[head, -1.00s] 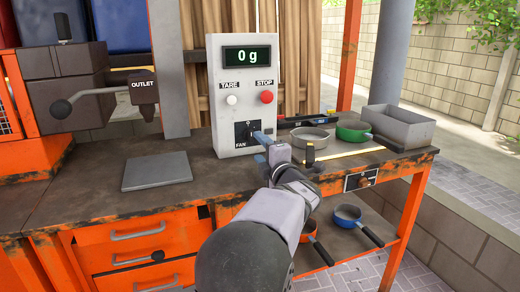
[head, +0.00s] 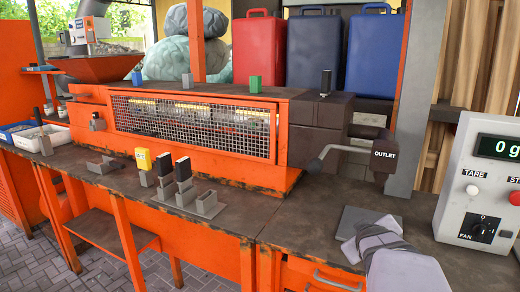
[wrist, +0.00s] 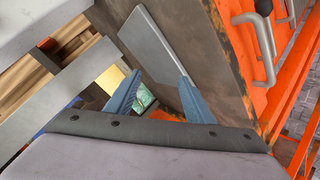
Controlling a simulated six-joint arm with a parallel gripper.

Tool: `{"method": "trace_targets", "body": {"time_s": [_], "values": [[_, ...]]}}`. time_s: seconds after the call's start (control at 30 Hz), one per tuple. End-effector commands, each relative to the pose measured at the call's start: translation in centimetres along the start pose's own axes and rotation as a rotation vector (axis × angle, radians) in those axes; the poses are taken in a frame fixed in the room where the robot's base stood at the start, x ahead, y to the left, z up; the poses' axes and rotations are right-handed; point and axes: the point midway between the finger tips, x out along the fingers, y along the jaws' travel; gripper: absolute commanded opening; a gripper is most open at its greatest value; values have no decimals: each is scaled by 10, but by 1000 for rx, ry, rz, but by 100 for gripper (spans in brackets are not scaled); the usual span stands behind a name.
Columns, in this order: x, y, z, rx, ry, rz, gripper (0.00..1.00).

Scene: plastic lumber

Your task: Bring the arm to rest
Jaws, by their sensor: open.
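My gripper (wrist: 158,98) shows in the wrist view with its two blue fingers spread apart and nothing between them. In the head view my arm (head: 400,268) comes in at the lower right, with its wrist over the bench in front of the flat grey plate (head: 358,222); the fingers cannot be made out there. The same plate shows beyond the fingers in the wrist view (wrist: 148,40). I see no contact between the gripper and anything.
The white control box (head: 466,205) with its fan switch (head: 485,229) stands right of my arm. Black-topped and yellow-topped blocks (head: 143,162) stand farther left. Orange drawers (wrist: 260,50) are below the bench.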

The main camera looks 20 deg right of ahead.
Motion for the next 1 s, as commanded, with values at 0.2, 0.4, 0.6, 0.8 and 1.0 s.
{"method": "trace_targets", "body": {"time_s": [0.2, 0.4, 0.6, 0.8, 1.0], "values": [[-56, -106, -28, 123, -127, -266, 48], [-60, -215, 34, 146, -271, -424, 48], [-70, -317, 115, 127, -441, -553, 48], [-90, -381, 181, 99, -594, -632, 48], [-106, -421, 233, 67, -711, -675, 48]]}}
